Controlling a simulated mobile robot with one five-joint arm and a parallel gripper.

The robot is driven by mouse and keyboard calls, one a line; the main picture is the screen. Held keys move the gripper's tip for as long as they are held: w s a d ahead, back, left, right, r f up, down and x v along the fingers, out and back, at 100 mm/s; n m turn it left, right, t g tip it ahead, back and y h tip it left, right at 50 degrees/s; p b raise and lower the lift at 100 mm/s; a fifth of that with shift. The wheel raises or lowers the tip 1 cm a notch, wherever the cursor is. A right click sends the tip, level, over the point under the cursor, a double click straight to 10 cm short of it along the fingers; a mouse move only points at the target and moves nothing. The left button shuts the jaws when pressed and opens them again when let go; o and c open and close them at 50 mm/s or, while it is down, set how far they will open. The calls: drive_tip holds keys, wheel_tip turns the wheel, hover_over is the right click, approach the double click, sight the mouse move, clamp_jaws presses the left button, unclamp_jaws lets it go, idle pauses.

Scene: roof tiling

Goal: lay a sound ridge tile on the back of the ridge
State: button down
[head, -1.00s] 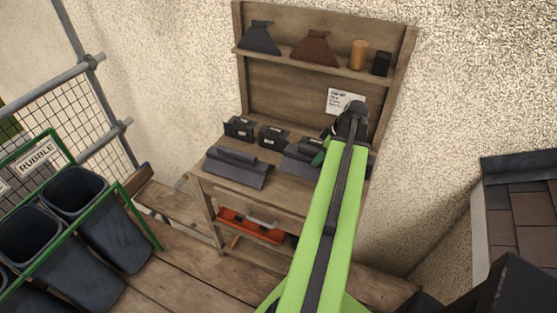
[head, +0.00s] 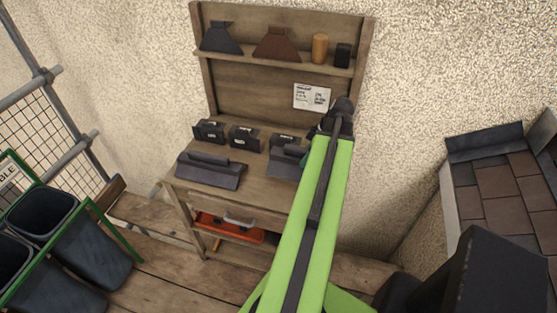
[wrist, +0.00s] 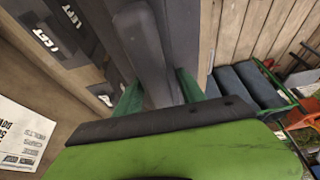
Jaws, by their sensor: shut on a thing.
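A dark grey ridge tile (head: 286,166) is at the right of the wooden bench (head: 180,187), partly hidden by my arm. My gripper (wrist: 160,93) has its two green fingers on either side of that tile's raised rib (wrist: 148,45) and is shut on it. In the head view my arm hides most of the gripper. Whether the held tile touches the bench I cannot tell. A second dark grey ridge tile (head: 211,170) lies on the left of the bench. The ridge's back cannot be made out; a tiled roof (head: 505,197) shows at the right edge.
Dark labelled boxes (head: 244,138) stand behind the tiles. A shelf (head: 275,57) above holds two flared pieces and two small cylinders. An orange tray (head: 228,229) is under the bench. Rubble bins (head: 82,238) stand at left, before scaffold mesh. Plank floor (head: 175,262) lies in front.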

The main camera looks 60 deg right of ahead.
sight(280, 158)
drive_tip(key=w+f+b, duration=0.3)
drive_tip(key=w+a+f+b, duration=0.1)
drive_tip(key=w+f+b, duration=0.2)
drive_tip(key=w+f, duration=0.1)
drive_tip(key=w+f+b, duration=0.3)
drive_tip(key=b, duration=0.1)
drive_tip(key=shift+w+a+f, duration=0.15)
drive_tip(key=shift+w+f, duration=0.05)
drive_tip(key=shift+f, duration=0.15)
drive_tip(key=shift+r, duration=0.2)
drive_tip(key=shift+f, duration=0.1)
drive_tip(key=c, duration=0.7)
unclamp_jaws()
